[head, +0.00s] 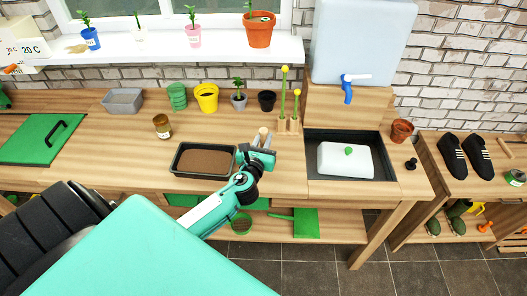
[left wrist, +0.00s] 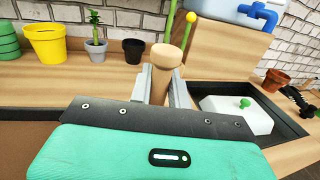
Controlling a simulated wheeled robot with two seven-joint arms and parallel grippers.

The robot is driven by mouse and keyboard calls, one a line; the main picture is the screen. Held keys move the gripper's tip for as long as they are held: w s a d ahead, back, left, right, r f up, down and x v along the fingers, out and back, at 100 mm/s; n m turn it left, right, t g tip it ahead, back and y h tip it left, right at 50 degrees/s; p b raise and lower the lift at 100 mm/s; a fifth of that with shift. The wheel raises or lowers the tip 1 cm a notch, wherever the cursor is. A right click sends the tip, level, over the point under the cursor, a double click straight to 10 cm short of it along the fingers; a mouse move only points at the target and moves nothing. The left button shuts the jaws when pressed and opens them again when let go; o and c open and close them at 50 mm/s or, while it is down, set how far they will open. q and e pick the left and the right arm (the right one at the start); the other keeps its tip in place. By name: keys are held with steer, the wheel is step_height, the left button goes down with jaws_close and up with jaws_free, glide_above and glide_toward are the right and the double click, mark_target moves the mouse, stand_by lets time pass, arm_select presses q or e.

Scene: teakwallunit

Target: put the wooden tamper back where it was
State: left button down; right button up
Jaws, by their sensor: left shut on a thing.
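The wooden tamper (left wrist: 166,58) stands roughly upright between the two fingers of my left gripper (left wrist: 160,88) in the left wrist view. The gripper is shut on it. In the head view the light wooden top of the tamper (head: 263,131) shows above my left gripper (head: 262,147), just right of the soil tray. The tamper's lower end is hidden behind the gripper, so I cannot tell whether it touches the worktop. My right gripper is not in view.
A black soil tray (head: 203,174) is to the left. A wooden block with yellow-tipped sticks (head: 288,126) stands close behind the gripper. A sink with a white-lidded box (head: 345,160) is to the right. Pots, including a black one (head: 267,101), line the back.

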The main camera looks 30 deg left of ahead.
arm_select(q)
steer(key=shift+f+b, duration=0.45)
steer(key=shift+f, duration=2.15)
steer(key=shift+f, duration=0.2)
steer(key=c, duration=1.3)
jaws_free()
steer(key=shift+r, duration=0.1)
